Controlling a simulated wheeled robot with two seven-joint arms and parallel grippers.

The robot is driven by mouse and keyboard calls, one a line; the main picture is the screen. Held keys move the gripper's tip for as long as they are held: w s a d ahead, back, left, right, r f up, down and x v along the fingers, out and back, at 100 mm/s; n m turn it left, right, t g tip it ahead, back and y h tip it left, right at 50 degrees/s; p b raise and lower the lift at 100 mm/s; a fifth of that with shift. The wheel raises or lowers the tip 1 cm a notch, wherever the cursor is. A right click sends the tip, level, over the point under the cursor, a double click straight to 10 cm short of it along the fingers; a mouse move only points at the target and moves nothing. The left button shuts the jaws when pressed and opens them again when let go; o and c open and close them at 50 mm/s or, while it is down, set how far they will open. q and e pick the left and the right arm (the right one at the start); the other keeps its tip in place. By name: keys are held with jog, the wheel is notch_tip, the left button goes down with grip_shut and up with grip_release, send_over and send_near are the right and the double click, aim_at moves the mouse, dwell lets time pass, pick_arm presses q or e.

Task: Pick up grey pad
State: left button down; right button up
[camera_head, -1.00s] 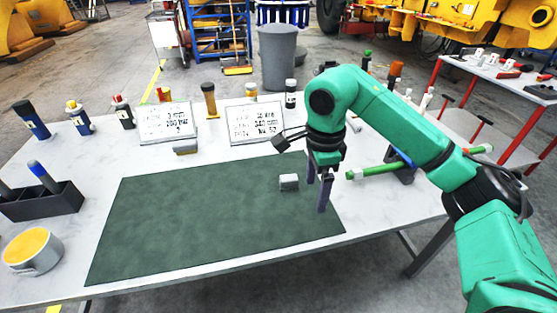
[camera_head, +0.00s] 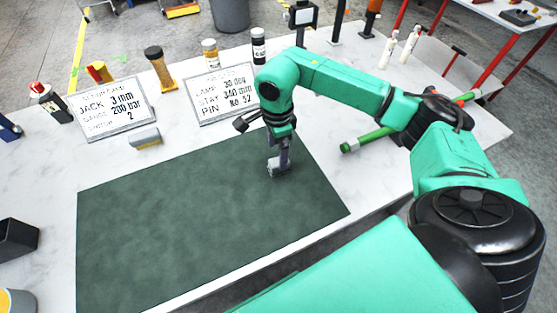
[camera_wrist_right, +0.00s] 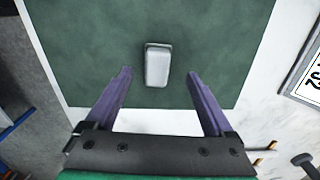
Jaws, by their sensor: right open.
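The grey pad (camera_head: 275,168) is a small light-grey block lying on the dark green mat (camera_head: 190,225), near the mat's back right part. In the right wrist view the pad (camera_wrist_right: 157,65) shows lengthwise, between the lines of the two purple fingers and just ahead of their tips. My right gripper (camera_head: 281,158) points down at the pad, and its fingers partly hide it in the head view. In the wrist view the right gripper (camera_wrist_right: 159,73) is open, with green mat visible between each finger and the pad. My left gripper is not in view.
Two printed signs (camera_head: 118,106) (camera_head: 222,94) stand behind the mat. A grey and yellow block (camera_head: 145,138) lies before the left sign. Several bottles stand behind the signs. A green rod (camera_head: 365,143) lies right of the mat. The mat's left and front are clear.

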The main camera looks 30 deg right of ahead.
jog(key=f, duration=0.1)
jog(key=f+p, duration=0.2)
jog(key=f, duration=0.1)
jog(key=shift+s+d+f, duration=0.1)
jog(key=shift+s+d, duration=0.1)
jog(key=shift+s, duration=0.1)
jog(key=shift+f, duration=0.2)
jog(key=shift+c, duration=0.9)
grip_shut()
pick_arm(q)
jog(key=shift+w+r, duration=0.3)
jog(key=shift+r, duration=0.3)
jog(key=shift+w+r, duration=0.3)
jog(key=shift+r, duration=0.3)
pick_arm(e)
jog(key=shift+w+r, duration=0.1)
